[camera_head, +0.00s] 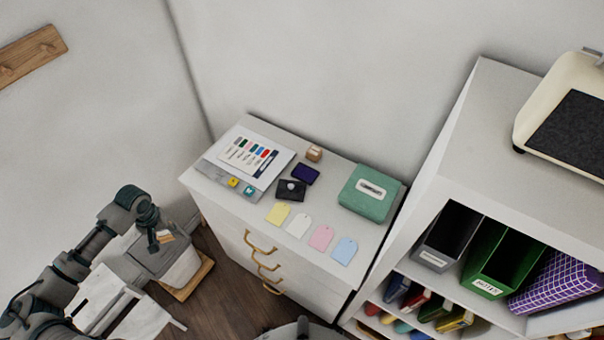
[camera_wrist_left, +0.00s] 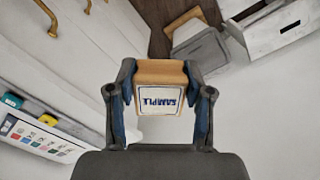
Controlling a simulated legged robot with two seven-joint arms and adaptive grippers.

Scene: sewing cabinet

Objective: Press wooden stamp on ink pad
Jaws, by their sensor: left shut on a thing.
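The wooden stamp (camera_wrist_left: 160,72) is a tan block with a white label reading SAMPLE, upside down in the left wrist view. My left gripper (camera_wrist_left: 160,82) is shut on it, with a finger on each side. In the head view my left gripper (camera_head: 163,238) holds the stamp off the left side of the white cabinet, apart from its top. The ink pad (camera_head: 305,174) shows a dark purple face in a black case on the cabinet top. A black piece with a pale round mark (camera_head: 291,189) lies just in front of it.
On the white cabinet (camera_head: 215,187) lie a colour chart (camera_head: 255,150), several pastel tags (camera_head: 321,238), a small wooden block (camera_head: 314,154) and a green box (camera_head: 367,192). A white shelf (camera_head: 470,110) with a scale (camera_head: 560,110) stands at right. Brass handles (camera_head: 268,268) stick out in front.

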